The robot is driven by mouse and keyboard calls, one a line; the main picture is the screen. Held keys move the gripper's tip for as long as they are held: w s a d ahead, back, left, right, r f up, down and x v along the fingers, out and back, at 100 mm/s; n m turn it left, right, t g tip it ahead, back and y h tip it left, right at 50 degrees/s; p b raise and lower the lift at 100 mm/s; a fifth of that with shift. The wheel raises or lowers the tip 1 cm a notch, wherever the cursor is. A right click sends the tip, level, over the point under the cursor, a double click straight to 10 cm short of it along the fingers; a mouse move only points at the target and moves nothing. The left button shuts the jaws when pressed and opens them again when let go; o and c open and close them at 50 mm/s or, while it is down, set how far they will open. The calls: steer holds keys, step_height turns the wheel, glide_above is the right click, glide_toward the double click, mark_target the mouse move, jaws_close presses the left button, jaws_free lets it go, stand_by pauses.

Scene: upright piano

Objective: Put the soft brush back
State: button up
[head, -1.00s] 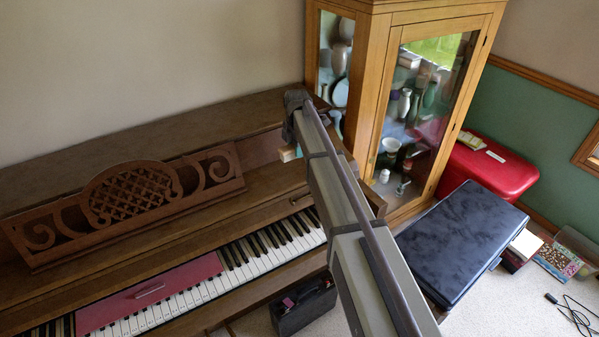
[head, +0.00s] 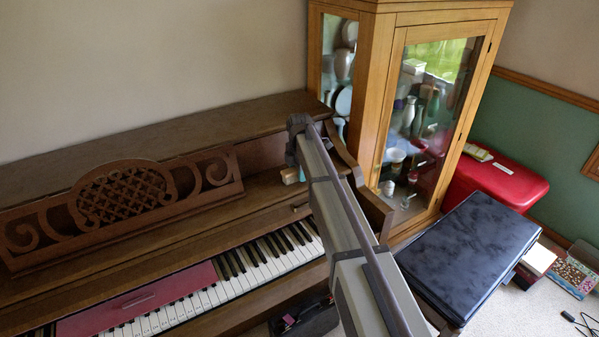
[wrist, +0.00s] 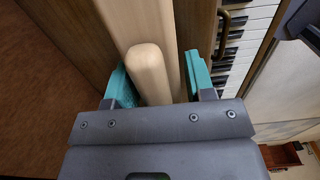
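My gripper (wrist: 157,62) has teal fingers on both sides of a pale wooden piece, which looks like the soft brush (wrist: 150,72). The fingers appear to press on its sides. Its rounded end points towards the wrist; no bristles show.
The upright piano (head: 150,210) has a carved music stand (head: 125,197) and a red panel (head: 140,303) on its keys. A glass cabinet (head: 385,60) stands close right. A dark bench (head: 470,250), a red chest (head: 500,180) and a dark case (head: 305,318) stand around.

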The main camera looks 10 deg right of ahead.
steer(key=shift+o, duration=1.1)
step_height(320, 180, up, 13)
steer(key=p, duration=1.2)
steer(key=shift+f+p, duration=0.15)
steer(key=shift+p, duration=0.2)
steer(key=s+m, duration=2.1)
steer(key=s, duration=1.4)
steer(key=shift+s+a+f+m, duration=0.15)
steer(key=shift+a+f+m, duration=0.05)
steer(key=shift+m, duration=0.2)
